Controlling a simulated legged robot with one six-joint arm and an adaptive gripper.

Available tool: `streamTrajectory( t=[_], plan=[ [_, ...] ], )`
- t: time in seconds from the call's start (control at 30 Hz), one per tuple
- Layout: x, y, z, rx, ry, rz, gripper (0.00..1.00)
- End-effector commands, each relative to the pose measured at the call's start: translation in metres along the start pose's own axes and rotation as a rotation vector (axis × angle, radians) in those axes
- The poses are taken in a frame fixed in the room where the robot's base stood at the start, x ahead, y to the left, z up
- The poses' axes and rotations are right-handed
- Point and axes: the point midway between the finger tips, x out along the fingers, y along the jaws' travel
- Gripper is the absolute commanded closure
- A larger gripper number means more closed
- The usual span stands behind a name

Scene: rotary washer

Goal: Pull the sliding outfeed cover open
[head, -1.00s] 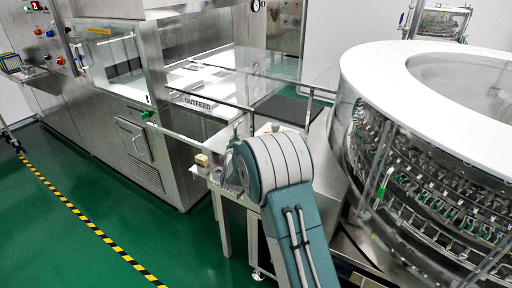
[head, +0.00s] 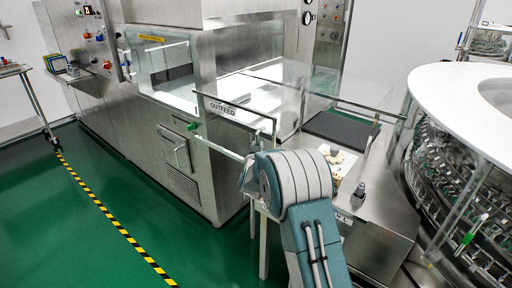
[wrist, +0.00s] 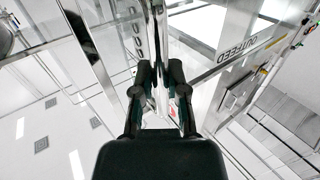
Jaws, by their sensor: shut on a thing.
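The outfeed cover (head: 236,110) is a clear panel with a metal edge and an OUTFEED label, standing at the machine's outfeed side in the head view. The label also shows at the upper right of the wrist view (wrist: 245,52). My gripper (wrist: 160,72) is shut on an upright shiny metal bar (wrist: 158,40) that runs up between its two dark fingers. I cannot tell whether this bar is the cover's handle or its edge. In the head view my arm hides most of the gripper.
A steel washer cabinet (head: 180,150) stands at left and a round white-topped turntable (head: 470,95) at right. A steel side table (head: 375,215) with small parts lies between them, close to my arm. Green floor (head: 60,210) with a striped line is free at left.

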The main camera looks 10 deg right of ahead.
Motion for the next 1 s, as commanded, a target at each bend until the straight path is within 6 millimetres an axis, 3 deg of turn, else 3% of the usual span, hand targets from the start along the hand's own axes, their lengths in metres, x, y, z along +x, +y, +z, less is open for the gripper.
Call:
streamTrajectory(
  t=[0.27,0.3,0.37,0.77,1.0],
  plan=[
    [0.0,0.0,0.001,-0.001,-0.002,0.002,1.0],
    [0.0,0.0,0.001,-0.001,-0.002,0.002,0.68],
    [0.0,-0.001,0.001,-0.001,-0.002,0.002,0.46],
    [-0.003,-0.002,0.0,-0.002,0.0,0.0,0.46],
    [-0.034,-0.003,-0.001,-0.003,0.0,-0.001,0.46]
  ],
)
